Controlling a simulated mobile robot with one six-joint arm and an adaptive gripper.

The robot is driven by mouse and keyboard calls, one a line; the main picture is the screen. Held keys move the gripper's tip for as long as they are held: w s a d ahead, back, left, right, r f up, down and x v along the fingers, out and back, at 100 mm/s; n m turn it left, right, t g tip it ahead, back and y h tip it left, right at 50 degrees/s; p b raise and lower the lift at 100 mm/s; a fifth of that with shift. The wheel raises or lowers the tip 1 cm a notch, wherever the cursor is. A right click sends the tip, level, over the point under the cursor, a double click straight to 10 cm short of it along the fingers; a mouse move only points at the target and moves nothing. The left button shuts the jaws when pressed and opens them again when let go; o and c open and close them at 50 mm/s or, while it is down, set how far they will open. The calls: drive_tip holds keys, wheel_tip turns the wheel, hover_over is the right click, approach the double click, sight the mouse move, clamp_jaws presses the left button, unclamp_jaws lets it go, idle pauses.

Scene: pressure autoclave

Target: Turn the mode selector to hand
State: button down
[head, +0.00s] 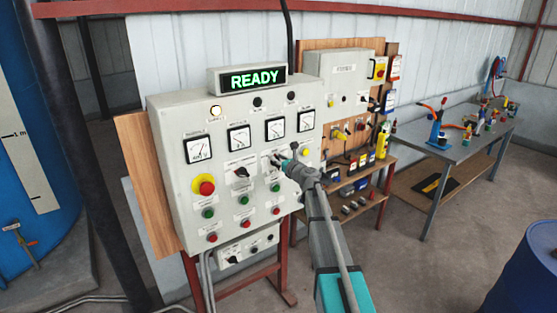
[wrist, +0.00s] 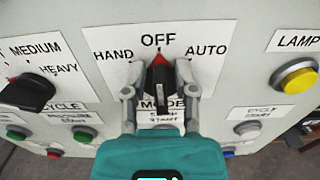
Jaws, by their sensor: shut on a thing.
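The mode selector (wrist: 159,75) is a black knob with a red pointer on a white plate marked HAND, OFF and AUTO. In the wrist view its pointer is at the top, by OFF. HAND is to its upper left and AUTO to its upper right. My gripper (wrist: 159,90) is shut on the knob, one finger on each side. In the head view my gripper (head: 280,161) is at the panel and covers most of the selector. The grey control panel (head: 172,122) carries a lit green READY sign (head: 254,78).
Left of the selector is another black knob (wrist: 28,91) marked MEDIUM and HEAVY. A yellow lamp button (wrist: 298,78) is to the right. Green and red buttons sit below. A red emergency button (head: 206,188) is at the panel's left. A workbench (head: 470,125) stands at the right.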

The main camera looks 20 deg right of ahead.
drive_tip(key=shift+s+a+f+n, duration=0.1)
drive_tip(key=shift+s+n, duration=0.05)
drive_tip(key=shift+n, duration=0.25)
drive_tip(key=n, duration=0.3)
drive_tip(key=a+n, duration=0.1)
drive_tip(key=n, duration=0.2)
drive_tip(key=n+b, duration=0.1)
drive_tip(key=n, duration=0.2)
drive_tip(key=shift+s+a+f, duration=0.2)
drive_tip(key=shift+s+f, duration=0.15)
drive_tip(key=shift+s, duration=0.05)
drive_tip(key=shift+w, duration=0.1)
drive_tip(key=c, duration=0.7)
unclamp_jaws()
drive_tip(key=shift+w+d, duration=0.1)
drive_tip(key=shift+w, duration=0.15)
